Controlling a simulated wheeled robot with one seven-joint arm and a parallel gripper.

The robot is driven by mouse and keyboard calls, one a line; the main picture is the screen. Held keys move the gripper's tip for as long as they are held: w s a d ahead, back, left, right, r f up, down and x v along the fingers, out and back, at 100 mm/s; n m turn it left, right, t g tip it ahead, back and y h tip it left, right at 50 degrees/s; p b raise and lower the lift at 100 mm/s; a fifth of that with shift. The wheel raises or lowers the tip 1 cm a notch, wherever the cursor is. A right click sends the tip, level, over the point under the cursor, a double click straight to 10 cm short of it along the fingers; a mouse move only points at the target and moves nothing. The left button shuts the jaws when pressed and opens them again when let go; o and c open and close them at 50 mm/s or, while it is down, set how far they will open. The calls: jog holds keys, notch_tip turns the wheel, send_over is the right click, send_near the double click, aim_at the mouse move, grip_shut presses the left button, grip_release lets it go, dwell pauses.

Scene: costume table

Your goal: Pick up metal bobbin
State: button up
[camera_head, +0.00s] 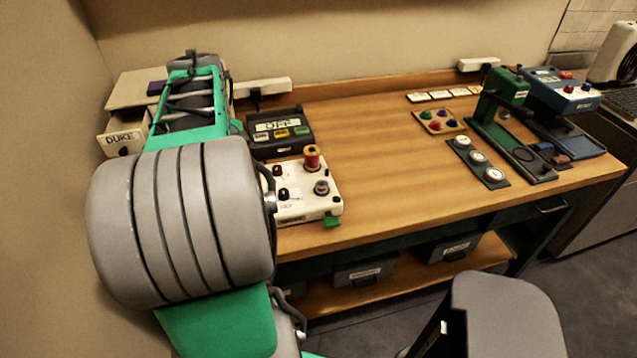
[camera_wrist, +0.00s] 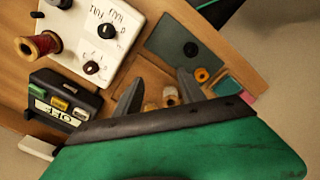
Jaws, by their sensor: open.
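A small grey metal bobbin (camera_head: 321,188) sits on a peg on top of the white control box (camera_head: 295,208). In the wrist view, a grey round piece (camera_wrist: 60,3) at the top edge, near the red spool (camera_wrist: 40,45), looks like the same bobbin, partly cut off. My gripper (camera_wrist: 161,77) is open, above the left part of the table. Small brass-coloured pieces (camera_wrist: 170,97) show between and below its fingers in a wooden tray; I cannot tell exactly what they are. My arm hides this spot in the head view.
A black box with coloured buttons (camera_head: 280,132) stands behind the white box. A drawer unit (camera_head: 123,140) stands at the far left. The table's middle (camera_head: 375,165) is clear.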

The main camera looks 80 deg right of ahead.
jog(key=s+d, duration=0.7)
jog(key=m, duration=0.1)
send_over(321, 181)
jog(key=shift+g+y, duration=0.3)
jog(key=shift+y, duration=0.1)
jog(key=f, duration=0.3)
jog(key=a+f+p, duration=0.1)
jog(key=f, duration=0.3)
jog(key=shift+s+a+p, duration=0.15)
jog(key=shift+p, duration=0.15)
jog(key=shift+f, duration=0.1)
grip_shut()
